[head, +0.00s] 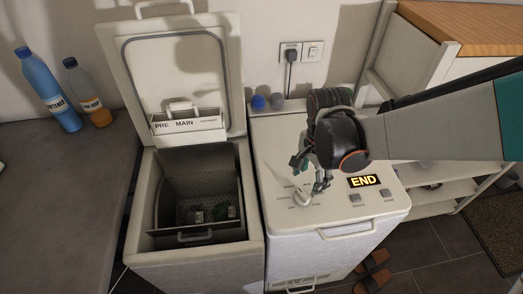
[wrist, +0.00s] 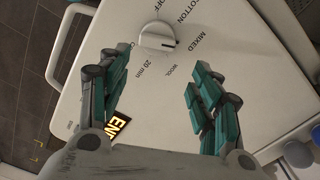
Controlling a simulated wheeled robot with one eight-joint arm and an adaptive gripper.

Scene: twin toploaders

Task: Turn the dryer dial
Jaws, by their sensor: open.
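The dryer dial (wrist: 157,38) is a round white knob on the white top panel of the right-hand machine. Labels OFF, COTTON, MIXED, WOOL and 20 min surround it. Its dark mark lies on the right side in the wrist view, towards the labels MIXED and WOOL. The dial also shows in the head view (head: 299,198), partly behind a finger. My gripper (wrist: 152,65) is open and empty, its two fingers apart. In the wrist view the dial lies just beyond the fingertips, between their lines. In the head view my gripper (head: 309,184) hangs close over the dial; contact cannot be told.
A lit display (head: 363,181) reads END, with buttons (head: 355,198) near it. The washer (head: 145,190) at left stands with its lid raised and its drum open. Bottles (head: 47,88) stand on the grey counter. A shelf unit (head: 440,180) is on the right.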

